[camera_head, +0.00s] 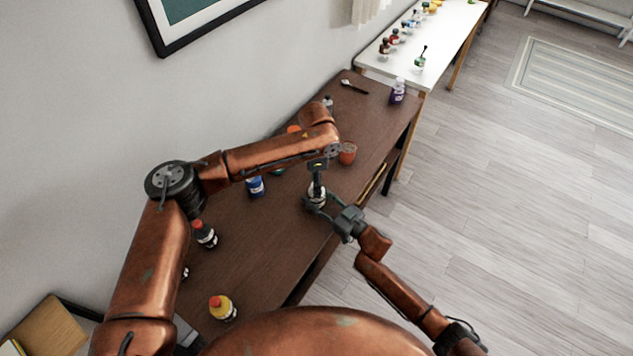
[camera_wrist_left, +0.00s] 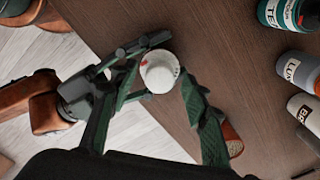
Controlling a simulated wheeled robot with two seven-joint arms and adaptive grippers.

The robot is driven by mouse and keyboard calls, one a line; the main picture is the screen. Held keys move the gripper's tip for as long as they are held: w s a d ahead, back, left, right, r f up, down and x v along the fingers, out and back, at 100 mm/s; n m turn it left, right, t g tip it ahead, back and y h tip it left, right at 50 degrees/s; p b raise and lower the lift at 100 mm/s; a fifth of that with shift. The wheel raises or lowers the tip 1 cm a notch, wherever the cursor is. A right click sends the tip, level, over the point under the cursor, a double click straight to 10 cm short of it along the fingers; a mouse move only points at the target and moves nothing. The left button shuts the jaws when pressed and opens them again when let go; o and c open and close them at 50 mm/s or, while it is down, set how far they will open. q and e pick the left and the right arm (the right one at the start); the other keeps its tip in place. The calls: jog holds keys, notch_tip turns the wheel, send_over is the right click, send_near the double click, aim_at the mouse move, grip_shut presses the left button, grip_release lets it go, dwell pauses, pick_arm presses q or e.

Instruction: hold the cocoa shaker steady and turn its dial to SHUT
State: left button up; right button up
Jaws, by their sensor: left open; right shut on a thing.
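The cocoa shaker (camera_head: 317,196) stands upright on the dark brown table. In the left wrist view I look down on its round white top (camera_wrist_left: 159,74), which has a red mark near its upper left edge. My right gripper (camera_head: 320,204) comes from the right and is shut on the shaker's body; it also shows at the left in the wrist view (camera_wrist_left: 140,66). My left gripper (camera_head: 317,182) is directly above the shaker, pointing down. Its green fingers (camera_wrist_left: 158,80) are open, one on each side of the top. The dial's lettering is too small to read.
A blue bottle (camera_head: 255,186), a dark red-capped bottle (camera_head: 205,234) and a yellow bottle (camera_head: 222,307) stand to the left. A purple bottle (camera_head: 397,92) and a spoon (camera_head: 354,87) are at the far end.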

pick_arm(q)
jog(key=c, duration=1.2)
jog(key=shift+o, duration=0.2)
jog(key=n, duration=0.6)
jog(key=shift+n, duration=0.3)
jog(key=n, duration=0.5)
jog(key=o, duration=1.2)
jog(key=shift+c, duration=0.2)
